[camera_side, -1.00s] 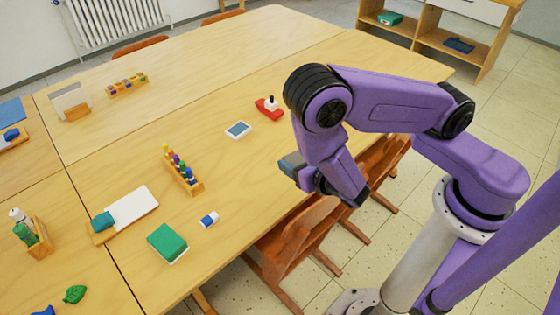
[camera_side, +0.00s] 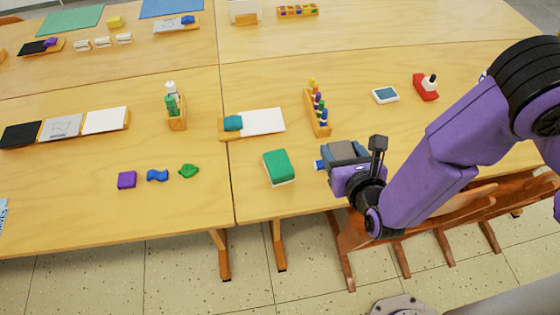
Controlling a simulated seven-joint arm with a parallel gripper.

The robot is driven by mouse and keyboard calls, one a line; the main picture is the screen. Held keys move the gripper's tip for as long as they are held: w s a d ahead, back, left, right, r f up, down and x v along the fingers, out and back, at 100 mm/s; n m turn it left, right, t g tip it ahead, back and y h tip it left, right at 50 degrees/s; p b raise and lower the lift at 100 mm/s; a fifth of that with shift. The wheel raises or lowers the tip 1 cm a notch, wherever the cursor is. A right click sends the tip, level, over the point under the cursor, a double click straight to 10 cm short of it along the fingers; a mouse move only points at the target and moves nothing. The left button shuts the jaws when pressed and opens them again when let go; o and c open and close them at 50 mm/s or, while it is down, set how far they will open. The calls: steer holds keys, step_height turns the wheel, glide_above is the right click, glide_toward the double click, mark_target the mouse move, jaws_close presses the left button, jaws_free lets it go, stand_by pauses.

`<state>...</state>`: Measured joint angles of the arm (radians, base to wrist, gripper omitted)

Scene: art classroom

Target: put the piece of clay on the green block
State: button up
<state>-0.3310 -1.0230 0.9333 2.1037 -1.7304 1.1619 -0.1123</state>
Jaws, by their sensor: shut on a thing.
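My gripper (camera_side: 338,160) is low over the table near its front edge, shut on a small blue-and-white block (camera_side: 319,165). Only the block's blue end shows at the left of the fingers; the rest is hidden. The green block (camera_side: 277,165), with a white lower layer, lies flat on the table just left of my gripper, apart from it, with nothing on top. Three small lumps that look like clay lie farther left on the table: a purple one (camera_side: 127,180), a wavy blue one (camera_side: 157,175) and a green one (camera_side: 188,171).
A wooden rack with coloured pegs (camera_side: 318,112) stands behind my gripper. A board with a white sheet and teal lump (camera_side: 262,122) lies behind the green block. A bottle holder (camera_side: 177,120) is left of that. Brown chairs (camera_side: 440,215) stand along the front edge.

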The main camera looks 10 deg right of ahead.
steer(key=shift+a+r, duration=0.25)
steer(key=shift+a, duration=0.4)
steer(key=shift+w+a+f, duration=0.1)
steer(key=shift+w+a, duration=0.05)
steer(key=shift+a, duration=0.2)
steer(key=w+a+f, duration=0.4)
steer(key=w+a, duration=0.2)
glide_above(279, 165)
step_height(279, 165, down, 5)
steer(key=shift+d+f, duration=0.1)
steer(key=shift+f, duration=1.75)
steer(key=shift+f, duration=0.1)
steer(key=o, duration=1.2)
steer(key=shift+c, duration=0.2)
